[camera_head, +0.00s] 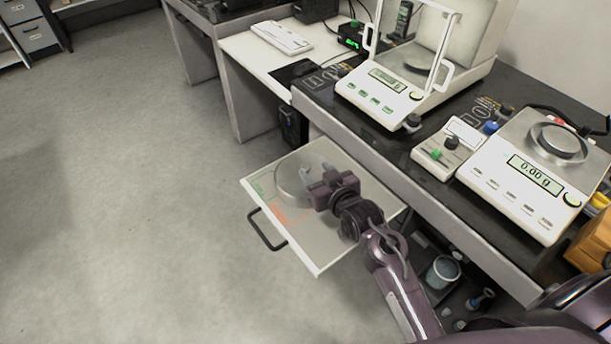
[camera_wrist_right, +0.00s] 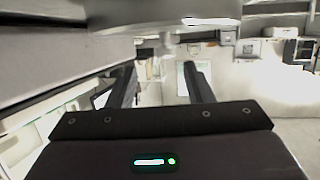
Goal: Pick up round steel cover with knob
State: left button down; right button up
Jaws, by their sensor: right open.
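The round steel cover (camera_head: 288,183) lies in the open drawer, a grey disc partly hidden behind my right gripper in the head view. In the right wrist view, the cover's broad round body (camera_wrist_right: 160,14) fills the top, and its small knob (camera_wrist_right: 167,42) points downward in the picture. My right gripper (camera_head: 317,174) is open and empty, at the right side of the cover. In the wrist view, the knob shows beyond the gap between the two fingers (camera_wrist_right: 160,75), apart from them. My left gripper is not in view.
The drawer (camera_head: 316,262) has low walls and a black handle (camera_head: 266,230). It juts out below the dark tabletop (camera_head: 385,140), whose edge is close to my right arm. Two balances (camera_head: 400,95) (camera_head: 525,190) stand on the table. Open floor lies to the left.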

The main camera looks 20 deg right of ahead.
aim_at(307, 168)
jog(key=x, duration=0.5)
jog(key=shift+w+a+f, duration=0.1)
jog(key=shift+a+f, duration=0.3)
grip_shut()
